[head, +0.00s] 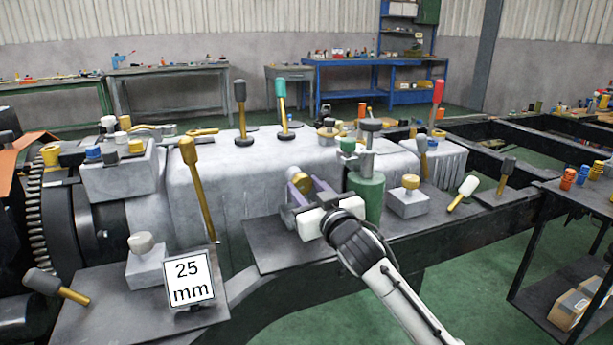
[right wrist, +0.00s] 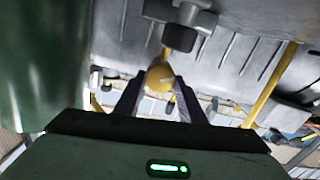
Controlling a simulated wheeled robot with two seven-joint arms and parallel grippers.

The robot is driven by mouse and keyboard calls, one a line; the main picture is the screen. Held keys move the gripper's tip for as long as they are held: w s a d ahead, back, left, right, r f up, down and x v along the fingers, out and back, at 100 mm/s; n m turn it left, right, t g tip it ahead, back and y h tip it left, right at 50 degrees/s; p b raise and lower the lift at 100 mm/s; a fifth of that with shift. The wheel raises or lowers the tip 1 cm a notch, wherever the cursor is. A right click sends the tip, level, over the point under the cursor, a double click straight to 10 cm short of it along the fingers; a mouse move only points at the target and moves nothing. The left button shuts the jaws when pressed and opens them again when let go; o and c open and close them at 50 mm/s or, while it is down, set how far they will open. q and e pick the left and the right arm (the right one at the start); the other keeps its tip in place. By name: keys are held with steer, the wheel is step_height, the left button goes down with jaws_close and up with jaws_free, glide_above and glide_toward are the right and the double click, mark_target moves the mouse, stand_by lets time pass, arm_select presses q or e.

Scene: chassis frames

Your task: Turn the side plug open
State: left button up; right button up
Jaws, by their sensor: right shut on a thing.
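The side plug (head: 301,182) is a small yellow piece on the side of the long grey casing. It also shows in the right wrist view as a yellow round head (right wrist: 160,77) with a pale mark. My right gripper (head: 306,189) reaches it from the front right, with its fingers on either side of the plug. In the right wrist view the fingertips (right wrist: 160,86) are closed on the yellow head. The fingers partly hide the plug in the head view, and whether it is turned cannot be told. My left gripper is not in view.
A green cylinder (head: 367,197) stands close to the right of my gripper. A long yellow lever (head: 198,190) rises to the left. A grey block with a knob (head: 408,201) is further right, and a "25 mm" sign (head: 189,279) stands front left. Green floor is free in front.

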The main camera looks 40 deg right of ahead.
steer(key=n+p, duration=0.5)
steer(key=n, duration=0.1)
steer(key=shift+p, duration=0.3)
steer(key=n+p, duration=0.2)
steer(key=n, duration=0.2)
steer(key=shift+a, duration=0.1)
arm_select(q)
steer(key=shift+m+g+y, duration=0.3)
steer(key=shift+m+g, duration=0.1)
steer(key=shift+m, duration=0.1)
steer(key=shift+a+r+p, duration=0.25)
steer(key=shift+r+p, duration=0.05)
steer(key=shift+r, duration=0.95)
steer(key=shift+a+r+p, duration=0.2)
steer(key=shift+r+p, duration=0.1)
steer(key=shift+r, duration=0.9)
arm_select(e)
steer(key=shift+f+n, duration=0.15)
steer(key=shift+n, duration=1.05)
steer(key=o, duration=1)
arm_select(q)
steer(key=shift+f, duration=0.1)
arm_select(e)
steer(key=shift+o, duration=0.2)
